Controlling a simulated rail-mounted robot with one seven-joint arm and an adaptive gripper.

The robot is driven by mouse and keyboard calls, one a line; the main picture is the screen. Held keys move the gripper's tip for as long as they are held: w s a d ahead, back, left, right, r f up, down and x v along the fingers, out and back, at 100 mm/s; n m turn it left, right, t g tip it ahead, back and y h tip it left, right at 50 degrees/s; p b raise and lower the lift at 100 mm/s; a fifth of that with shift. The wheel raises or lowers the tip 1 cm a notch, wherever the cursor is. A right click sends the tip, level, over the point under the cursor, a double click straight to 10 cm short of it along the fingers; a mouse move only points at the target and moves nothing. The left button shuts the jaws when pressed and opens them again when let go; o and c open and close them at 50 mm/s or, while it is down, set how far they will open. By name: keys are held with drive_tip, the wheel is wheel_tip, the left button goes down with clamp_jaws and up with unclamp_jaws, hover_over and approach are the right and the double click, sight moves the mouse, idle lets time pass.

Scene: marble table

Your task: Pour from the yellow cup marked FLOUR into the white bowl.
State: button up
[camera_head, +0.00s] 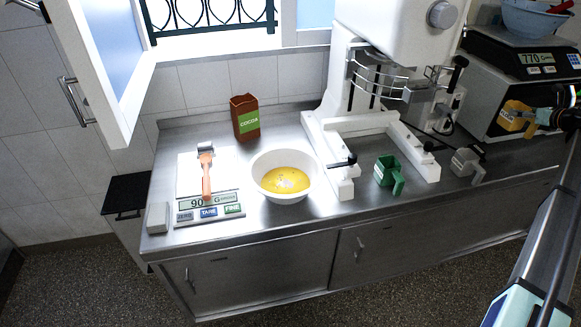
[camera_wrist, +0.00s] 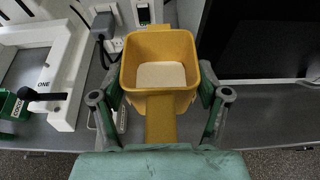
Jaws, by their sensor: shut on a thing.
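The yellow cup (camera_head: 515,115) is at the far right in the head view, in front of the black scale. In the wrist view the yellow cup (camera_wrist: 160,105) is upright, with pale white contents inside and its handle toward me. My gripper (camera_head: 547,117) is shut on the cup; in the wrist view its fingers (camera_wrist: 161,98) flank the cup and handle. The exact contact is hidden. The FLOUR marking is not readable. The white bowl (camera_head: 259,182) stands mid-table, well left of the cup, holding yellow contents with a pale patch.
A white mixer stand (camera_head: 345,185) stands between bowl and cup. A green cup (camera_head: 386,170) and a grey cup (camera_head: 467,163) stand right of the bowl. A cocoa box (camera_head: 245,118) is behind it. A scale (camera_head: 209,212) with an orange-handled tool (camera_head: 206,178) is left.

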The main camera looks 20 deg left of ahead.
drive_tip(key=s+a+f+n+g+y, duration=0.1)
drive_tip(key=s+a+f, duration=0.4)
drive_tip(key=s+a, duration=0.5)
drive_tip(key=s+a+f+n+g+y, duration=0.1)
drive_tip(key=s+a+f, duration=0.4)
drive_tip(key=s, duration=1.7)
drive_tip(key=s+a+f+n+g+y, duration=0.1)
drive_tip(key=s+a+f, duration=0.5)
drive_tip(key=s+a, duration=0.9)
drive_tip(key=shift+s+a+n+y, duration=0.3)
drive_tip(key=shift+s+n+y, duration=0.2)
drive_tip(key=shift+s+n, duration=0.35)
drive_tip(key=shift+s, duration=0.1)
